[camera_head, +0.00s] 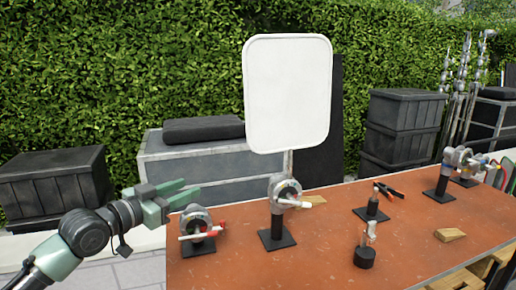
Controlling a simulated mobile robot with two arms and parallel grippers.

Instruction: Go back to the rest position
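My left arm comes in from the lower left, and its green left gripper (192,187) is raised beside the left end of the orange table (330,262). Its two fingers point right with a gap between them and nothing held. It appears above and left of the nearest grip clamp (197,226); I cannot tell the exact distance. My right gripper is not in view.
A white panel (287,93) stands upright above a clamp on a stand (280,212). More clamps (442,178), pliers (392,190) and a wooden wedge (450,235) are on the table. Dark crates (55,185) and a hedge stand behind.

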